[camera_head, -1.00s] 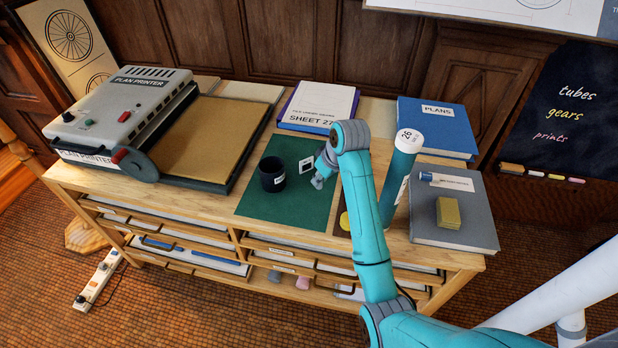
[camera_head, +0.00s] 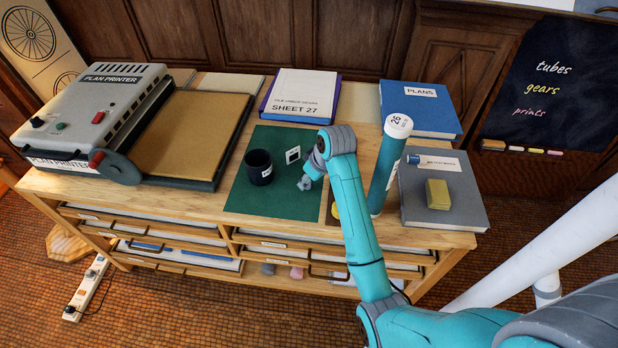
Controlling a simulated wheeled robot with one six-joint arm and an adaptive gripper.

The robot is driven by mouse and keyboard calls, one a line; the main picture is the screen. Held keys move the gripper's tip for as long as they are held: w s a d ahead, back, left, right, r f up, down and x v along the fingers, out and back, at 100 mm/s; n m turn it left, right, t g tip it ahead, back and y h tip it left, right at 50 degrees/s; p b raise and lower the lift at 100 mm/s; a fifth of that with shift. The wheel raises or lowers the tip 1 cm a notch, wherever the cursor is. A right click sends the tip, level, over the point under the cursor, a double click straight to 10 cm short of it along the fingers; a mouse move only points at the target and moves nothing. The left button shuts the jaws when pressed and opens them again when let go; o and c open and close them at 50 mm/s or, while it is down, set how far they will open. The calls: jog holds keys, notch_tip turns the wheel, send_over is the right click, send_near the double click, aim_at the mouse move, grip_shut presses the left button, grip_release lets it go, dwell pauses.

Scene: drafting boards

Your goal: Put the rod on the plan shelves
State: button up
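I cannot tell for sure which thing is the rod. A tall teal tube (camera_head: 388,175) with a white cap marked 26 stands slightly tilted on the cabinet top, right of my arm. A small blue cylinder (camera_head: 413,159) lies on the grey book. The plan shelves appear to be the open wooden tiers (camera_head: 232,252) under the cabinet top, with papers and blue items inside. My gripper (camera_head: 305,184) is over the green mat, right of the dark cup; its fingers are too small to read, and no rod shows in it.
The plan printer (camera_head: 100,110) fills the left. A grey book (camera_head: 470,205) bears a yellow block (camera_head: 438,194). A power strip (camera_head: 88,290) lies on the floor.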

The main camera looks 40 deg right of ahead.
jog(key=v, duration=0.7)
jog(key=shift+r, duration=0.4)
jog(key=shift+s, duration=0.1)
dwell(0.4)
